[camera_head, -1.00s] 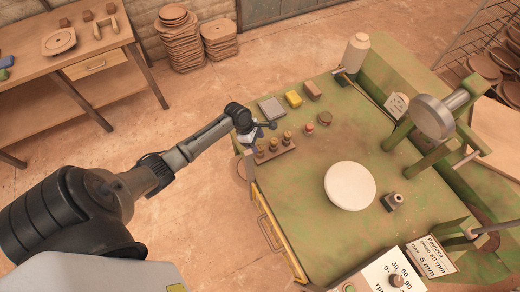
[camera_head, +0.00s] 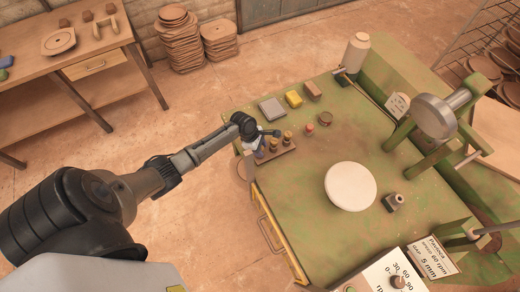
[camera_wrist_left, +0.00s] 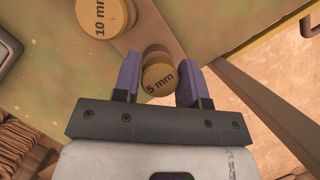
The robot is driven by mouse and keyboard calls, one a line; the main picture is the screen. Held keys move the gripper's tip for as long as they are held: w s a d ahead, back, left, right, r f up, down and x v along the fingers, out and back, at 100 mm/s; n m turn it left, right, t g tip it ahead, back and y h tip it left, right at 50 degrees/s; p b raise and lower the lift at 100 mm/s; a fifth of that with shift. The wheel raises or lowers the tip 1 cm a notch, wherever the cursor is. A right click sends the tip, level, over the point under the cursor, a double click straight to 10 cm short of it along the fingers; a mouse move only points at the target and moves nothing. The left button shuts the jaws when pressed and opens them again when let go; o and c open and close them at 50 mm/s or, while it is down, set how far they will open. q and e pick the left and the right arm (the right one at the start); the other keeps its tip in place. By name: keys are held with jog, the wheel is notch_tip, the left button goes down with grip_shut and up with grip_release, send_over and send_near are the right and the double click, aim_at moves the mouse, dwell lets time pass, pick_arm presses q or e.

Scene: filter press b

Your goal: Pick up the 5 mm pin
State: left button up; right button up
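The 5 mm pin (camera_wrist_left: 158,77) has a round brass-coloured top marked "5 mm" and sits in a brown block. In the left wrist view it lies between the two purple-blue fingers of my left gripper (camera_wrist_left: 158,85). In the head view my left gripper (camera_head: 262,140) is over the left end of the pin block (camera_head: 284,150), and the arm partly hides the 5 mm pin. My right gripper is not in view.
The 10 mm pin (camera_wrist_left: 103,14) stands beside it in the same block. A white disc (camera_head: 350,186) is to the right.

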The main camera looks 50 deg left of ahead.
pick_arm(q)
jog(key=c, duration=0.5)
jog(key=shift+r, duration=0.1)
jog(key=shift+c, duration=0.2)
